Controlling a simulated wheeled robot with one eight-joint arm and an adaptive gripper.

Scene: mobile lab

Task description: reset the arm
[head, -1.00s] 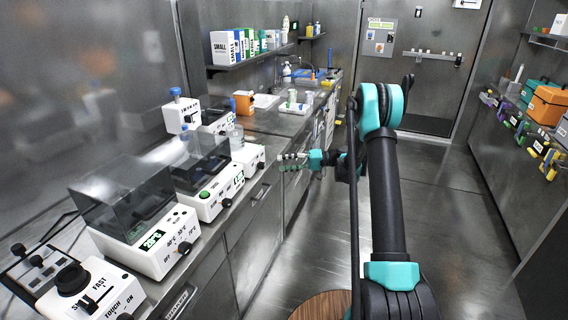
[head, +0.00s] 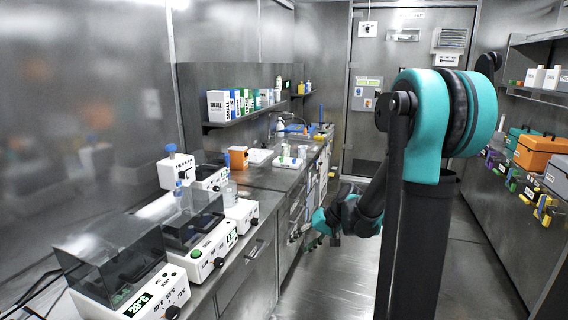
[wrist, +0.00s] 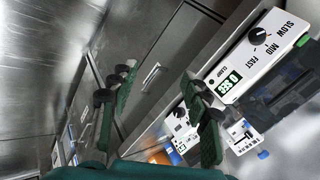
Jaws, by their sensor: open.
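My arm (head: 420,220), black with teal joints, rises on the right of the head view and bends at a high teal elbow. My gripper (head: 304,234) hangs at the front of the left counter's cabinets, small and partly merged with them. In the wrist view my gripper (wrist: 158,95) is open, its two green-and-black fingers spread wide. Nothing lies between them, and cabinet fronts and the counter edge show behind.
The left counter carries several white instruments, such as a heater with a dark lid (head: 110,255) and a dial unit (wrist: 262,45). An orange box (head: 238,157) stands farther back. Right shelves hold an orange case (head: 538,151). The aisle floor (head: 300,285) looks clear.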

